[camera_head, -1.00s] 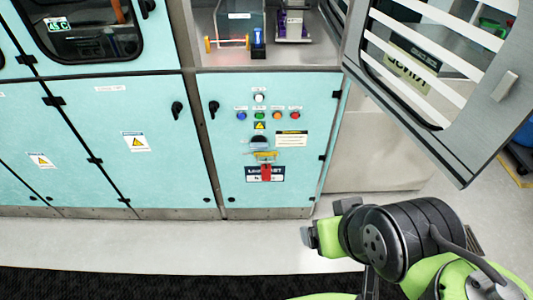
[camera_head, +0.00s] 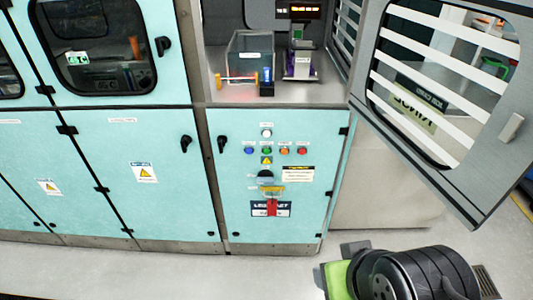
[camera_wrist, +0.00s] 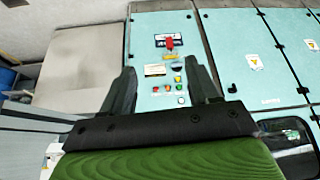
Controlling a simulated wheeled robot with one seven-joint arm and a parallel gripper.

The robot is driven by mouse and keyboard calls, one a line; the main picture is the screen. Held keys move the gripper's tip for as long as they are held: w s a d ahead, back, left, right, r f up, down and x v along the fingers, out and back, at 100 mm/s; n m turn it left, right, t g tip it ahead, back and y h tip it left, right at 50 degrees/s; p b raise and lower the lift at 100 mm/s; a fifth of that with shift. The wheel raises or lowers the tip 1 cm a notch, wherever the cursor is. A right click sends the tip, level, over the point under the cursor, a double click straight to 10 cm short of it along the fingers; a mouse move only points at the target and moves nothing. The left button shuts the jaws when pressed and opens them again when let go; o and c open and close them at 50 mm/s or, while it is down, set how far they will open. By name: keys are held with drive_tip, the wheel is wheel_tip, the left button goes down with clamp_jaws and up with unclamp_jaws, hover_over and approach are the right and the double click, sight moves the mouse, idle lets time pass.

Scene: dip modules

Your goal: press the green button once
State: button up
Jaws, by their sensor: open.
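The green button (camera_head: 267,151) is in the row of coloured buttons on the pale blue cabinet door (camera_head: 229,190) in the head view. It sits between the blue button (camera_head: 249,151) and the orange button (camera_head: 285,151), below a white button (camera_head: 266,133). My gripper (camera_wrist: 160,66) is open and empty in the wrist view, its two dark fingers apart. The button panel shows beyond and between the fingers, upside down and at some distance. The fingers touch nothing. The fingers are not visible in the head view.
A red button (camera_head: 302,151) ends the row. A black knob, a yellow part and a red switch handle (camera_head: 272,207) are below. A slatted grey door (camera_head: 450,110) stands open at right.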

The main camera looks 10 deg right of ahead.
clamp_jaws()
idle(1.4)
